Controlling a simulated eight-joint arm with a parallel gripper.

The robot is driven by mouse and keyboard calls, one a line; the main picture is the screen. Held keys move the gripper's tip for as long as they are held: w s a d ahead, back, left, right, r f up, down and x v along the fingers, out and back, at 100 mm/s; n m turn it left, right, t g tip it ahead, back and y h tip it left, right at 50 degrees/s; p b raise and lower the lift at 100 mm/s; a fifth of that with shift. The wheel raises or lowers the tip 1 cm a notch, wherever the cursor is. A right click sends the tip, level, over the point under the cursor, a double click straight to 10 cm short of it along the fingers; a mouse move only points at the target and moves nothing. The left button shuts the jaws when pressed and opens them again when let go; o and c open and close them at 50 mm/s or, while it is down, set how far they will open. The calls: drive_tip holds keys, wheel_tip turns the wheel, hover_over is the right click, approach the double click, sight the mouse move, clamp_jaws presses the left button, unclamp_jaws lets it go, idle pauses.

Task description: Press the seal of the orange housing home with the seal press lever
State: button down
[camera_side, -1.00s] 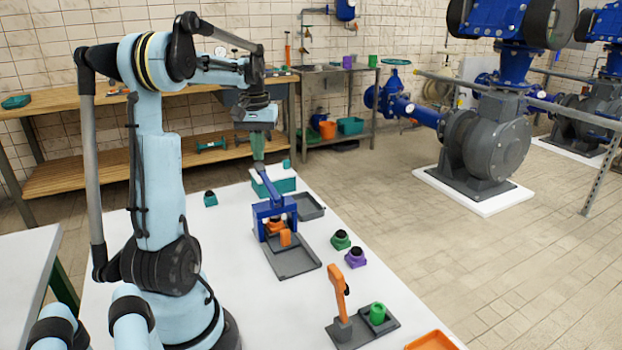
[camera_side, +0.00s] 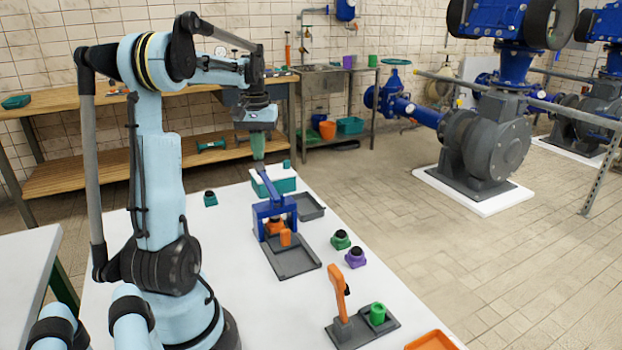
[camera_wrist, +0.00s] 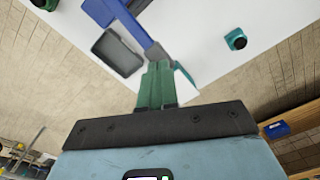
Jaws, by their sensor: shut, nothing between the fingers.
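The blue seal press (camera_side: 268,213) stands on a grey base on the white table. The orange housing (camera_side: 274,227) sits inside its frame, partly hidden by the press; its seal cannot be made out. The press lever (camera_side: 270,186) slopes up and back from the frame; it also shows in the wrist view (camera_wrist: 132,22), with a grey end near my fingers. My gripper (camera_side: 257,157) points down at the lever's far end, its green fingers (camera_wrist: 155,85) shut and empty. Whether they touch the lever cannot be told.
A teal box with a white top (camera_side: 276,184) stands close behind the lever. A grey tray (camera_side: 309,206) lies right of the press. Green (camera_side: 340,239), purple (camera_side: 355,257) and teal (camera_side: 210,198) housings stand around it. An orange-handled lever device (camera_side: 340,296) is nearer the front.

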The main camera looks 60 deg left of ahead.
sight(260, 165)
drive_tip(key=shift+f, duration=0.1)
idle(0.4)
drive_tip(key=shift+f, duration=3.65)
drive_tip(key=shift+a+f, duration=0.1)
drive_tip(key=shift+r, duration=6.05)
